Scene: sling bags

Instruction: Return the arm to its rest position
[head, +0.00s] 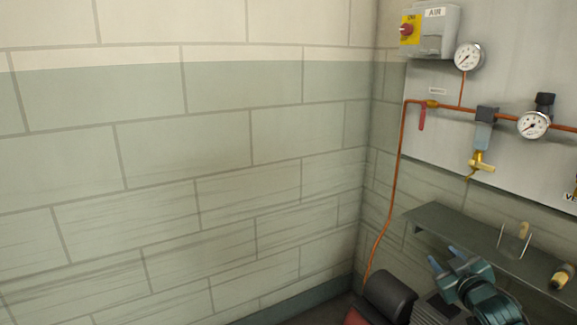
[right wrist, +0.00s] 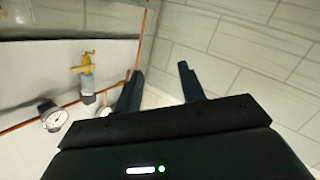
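My right gripper (head: 444,259) shows at the lower right of the head view, with blue fingertips pointing up and to the left. It stands in front of the grey shelf and near the wall corner. In the right wrist view its two dark fingers (right wrist: 158,72) are spread apart with nothing between them. My left gripper is in neither view.
A grey panel (head: 500,65) carries a red-handled switch box (head: 430,30), gauges (head: 468,57) and a copper pipe (head: 396,190). A grey shelf (head: 455,228) juts out below. A dark rounded machine part (head: 388,296) stands low near the corner. The left wall (head: 180,160) is bare.

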